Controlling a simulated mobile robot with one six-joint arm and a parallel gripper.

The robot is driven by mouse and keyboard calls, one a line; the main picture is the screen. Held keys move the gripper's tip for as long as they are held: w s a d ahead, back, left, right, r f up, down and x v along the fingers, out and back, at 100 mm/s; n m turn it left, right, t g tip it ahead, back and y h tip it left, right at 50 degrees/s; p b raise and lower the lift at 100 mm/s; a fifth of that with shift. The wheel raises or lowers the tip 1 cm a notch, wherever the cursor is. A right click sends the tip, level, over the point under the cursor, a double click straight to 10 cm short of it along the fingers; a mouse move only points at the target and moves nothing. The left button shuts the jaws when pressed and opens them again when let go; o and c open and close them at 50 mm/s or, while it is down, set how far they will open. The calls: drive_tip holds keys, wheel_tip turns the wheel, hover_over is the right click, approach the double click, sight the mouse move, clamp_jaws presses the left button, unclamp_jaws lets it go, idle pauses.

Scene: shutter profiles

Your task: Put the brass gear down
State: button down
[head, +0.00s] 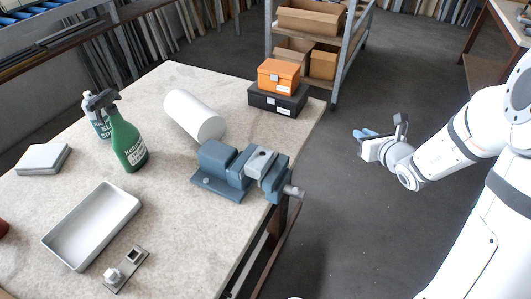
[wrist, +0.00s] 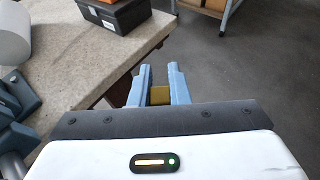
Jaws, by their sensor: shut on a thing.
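My gripper (head: 365,134) is out over the floor, to the right of the workbench (head: 225,255) and apart from it. In the wrist view its two blue fingers (wrist: 160,74) are shut on the brass gear (wrist: 160,95). Only a small gold-brown part of the gear shows low between the fingers; its teeth and full outline cannot be made out. In the head view I cannot see the gear.
On the bench stand a blue-grey vise (head: 240,170), a white cylinder (head: 195,117), an orange box (head: 279,75) on a black box (head: 278,98), a green spray bottle (head: 127,140) and an empty grey tray (head: 92,225). A shelf cart (head: 339,65) stands behind. Bare benchtop lies between tray and vise.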

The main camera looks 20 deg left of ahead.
drive_tip(key=s+a+r+n+g+y+p, duration=0.1)
drive_tip(key=s+a+r+n+g+y, duration=0.2)
drive_tip(key=a, duration=0.5)
drive_tip(key=s+a+r+n+g+y+p, duration=0.1)
drive_tip(key=s+a+r+n+g, duration=0.2)
drive_tip(key=a, duration=0.4)
wheel_tip(320, 180, up, 4)
drive_tip(key=n+g+y+p, duration=0.2)
drive_tip(key=n+g, duration=0.2)
hover_over(256, 151)
wheel_tip(256, 151, down, 4)
drive_tip(key=shift+f, duration=2.25)
drive_tip(key=shift+f, duration=0.1)
drive_tip(key=c, duration=1.4)
unclamp_jaws()
drive_tip(key=shift+o, duration=0.2)
